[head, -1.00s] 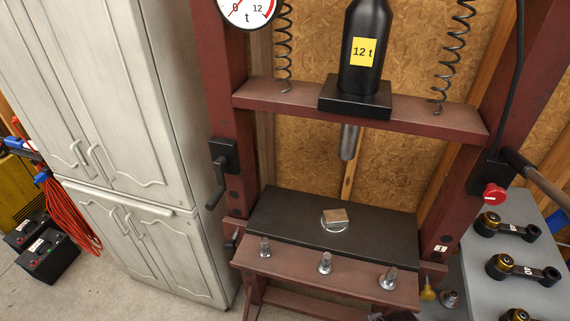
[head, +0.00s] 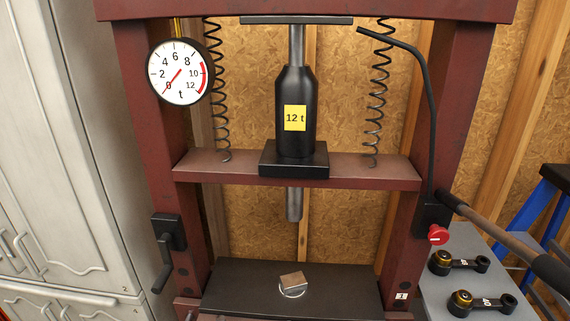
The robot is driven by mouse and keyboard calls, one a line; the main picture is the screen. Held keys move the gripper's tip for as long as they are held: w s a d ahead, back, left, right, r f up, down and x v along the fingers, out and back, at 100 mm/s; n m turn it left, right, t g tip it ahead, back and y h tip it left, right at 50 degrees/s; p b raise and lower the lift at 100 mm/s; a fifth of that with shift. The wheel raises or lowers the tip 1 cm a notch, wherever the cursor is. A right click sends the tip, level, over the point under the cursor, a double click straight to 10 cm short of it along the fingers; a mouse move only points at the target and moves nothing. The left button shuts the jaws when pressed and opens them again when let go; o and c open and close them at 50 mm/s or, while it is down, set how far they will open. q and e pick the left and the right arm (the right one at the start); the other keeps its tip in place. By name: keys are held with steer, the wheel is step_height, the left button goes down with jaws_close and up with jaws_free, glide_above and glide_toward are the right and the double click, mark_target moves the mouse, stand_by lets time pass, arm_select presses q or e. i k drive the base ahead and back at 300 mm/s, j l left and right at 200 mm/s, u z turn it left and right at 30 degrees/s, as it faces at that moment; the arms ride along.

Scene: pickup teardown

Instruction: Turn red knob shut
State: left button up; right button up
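The red knob (head: 438,235) sits on a black block on the right post of the dark red press, in the head view. A small pale mark shows on its face. I cannot tell whether it is open or shut. A long lever with a black grip (head: 546,272) reaches out to the right just above it. The round gauge (head: 180,72) on the left post has its red needle near 0. Neither of my grippers is in view.
The press holds a black 12 t bottle jack (head: 295,110) above a black plate (head: 235,282) carrying a small metal block (head: 292,281). A grey table (head: 425,290) with black link arms (head: 458,263) stands at right. A pale cabinet (head: 60,150) stands at left.

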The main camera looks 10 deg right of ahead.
mark_target(437, 235)
steer(key=z, duration=1.25)
